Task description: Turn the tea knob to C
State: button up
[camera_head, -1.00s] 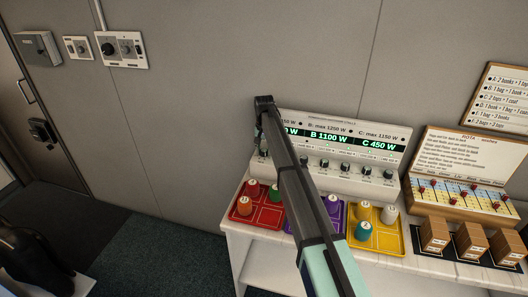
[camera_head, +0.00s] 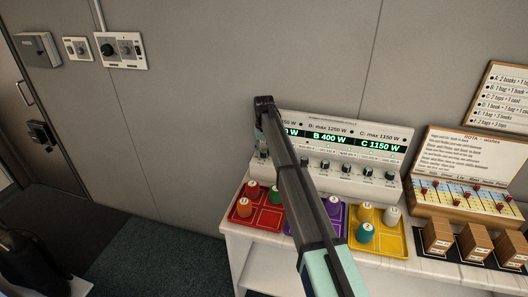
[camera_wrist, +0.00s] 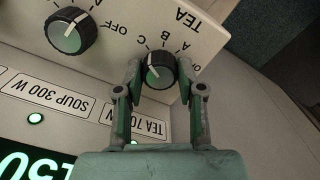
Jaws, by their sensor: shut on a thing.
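The tea knob (camera_wrist: 161,71) is a dark ribbed dial with a green-grey face, below the upside-down TEA label in the wrist view. Its white pointer line points up and left, toward the letter C. My gripper (camera_wrist: 159,72) is shut on the tea knob, one finger on each side. The panel (camera_head: 345,128) there reads B 400 W and C 1150 W, with C max 1150 W; the A reading is mostly covered.
Another knob (camera_wrist: 69,33) sits left of the tea knob in the wrist view. Below the panel are a red tray (camera_head: 262,218), a purple tray and a yellow tray (camera_head: 388,240) with coloured pieces. Wooden blocks (camera_head: 437,236) stand to the right.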

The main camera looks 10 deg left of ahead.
aim_at(264, 152)
jog(key=o, duration=1.2)
jog(key=shift+c, duration=0.2)
notch_tip(264, 152, up, 12)
